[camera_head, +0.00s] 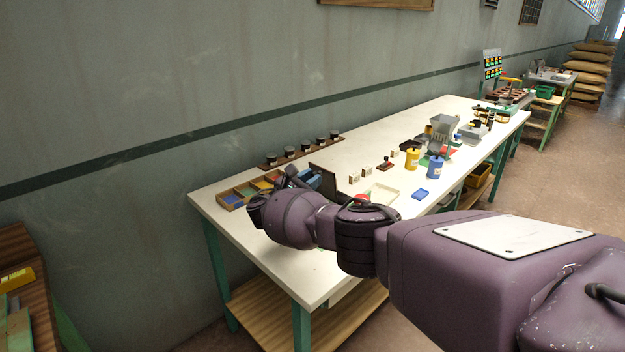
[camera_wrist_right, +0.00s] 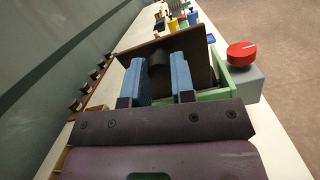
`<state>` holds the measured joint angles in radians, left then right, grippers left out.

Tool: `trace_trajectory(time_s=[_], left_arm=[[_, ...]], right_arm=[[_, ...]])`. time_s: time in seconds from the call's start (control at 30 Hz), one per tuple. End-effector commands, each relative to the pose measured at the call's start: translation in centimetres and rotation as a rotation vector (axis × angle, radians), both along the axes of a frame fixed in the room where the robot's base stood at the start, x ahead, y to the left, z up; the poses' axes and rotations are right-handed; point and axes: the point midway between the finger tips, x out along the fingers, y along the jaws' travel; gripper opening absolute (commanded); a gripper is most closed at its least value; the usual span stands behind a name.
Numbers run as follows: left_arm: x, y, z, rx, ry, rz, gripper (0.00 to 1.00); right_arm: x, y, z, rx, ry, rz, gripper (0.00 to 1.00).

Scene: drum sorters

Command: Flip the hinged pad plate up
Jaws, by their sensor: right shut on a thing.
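The brown hinged pad plate (camera_wrist_right: 190,52) stands tilted up in the right wrist view, above a green frame (camera_wrist_right: 216,90). In the head view the plate (camera_head: 325,182) shows as an upright brown panel on the white table, partly hidden by my right arm. My right gripper (camera_wrist_right: 160,78) has its blue fingers shut on the dark knob (camera_wrist_right: 158,62) on the plate's face. In the head view the right gripper (camera_head: 307,178) is at the plate's left side. The hinge is hidden. My left gripper is not in view.
A red button (camera_wrist_right: 241,53) on a grey box is right of the frame. A compartment tray (camera_head: 250,190) and a rack of dark stamps (camera_head: 305,150) lie toward the wall. Yellow (camera_head: 412,158) and blue (camera_head: 435,167) containers stand farther along the table (camera_head: 285,250). Its near end is clear.

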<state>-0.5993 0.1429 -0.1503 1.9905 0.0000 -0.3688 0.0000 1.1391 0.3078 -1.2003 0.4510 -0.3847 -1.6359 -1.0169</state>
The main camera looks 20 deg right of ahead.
Motion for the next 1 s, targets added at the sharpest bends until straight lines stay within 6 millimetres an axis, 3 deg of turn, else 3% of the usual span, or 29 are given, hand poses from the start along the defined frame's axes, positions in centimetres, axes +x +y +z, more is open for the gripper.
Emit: trace_trajectory(time_s=[0.5, 0.53, 0.67, 1.0], left_arm=[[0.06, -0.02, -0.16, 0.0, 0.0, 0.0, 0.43], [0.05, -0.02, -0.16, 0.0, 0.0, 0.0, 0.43], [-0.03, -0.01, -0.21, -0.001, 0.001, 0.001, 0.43], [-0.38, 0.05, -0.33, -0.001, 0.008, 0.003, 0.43]], right_arm=[[-0.11, 0.17, -0.28, -0.017, -0.004, -0.001, 0.0], [-0.11, 0.17, -0.28, -0.017, -0.004, -0.001, 0.27], [-0.1, 0.16, -0.25, -0.017, -0.004, -0.001, 0.46], [-0.11, 0.32, -0.17, -0.017, -0.005, 0.0, 0.49]])
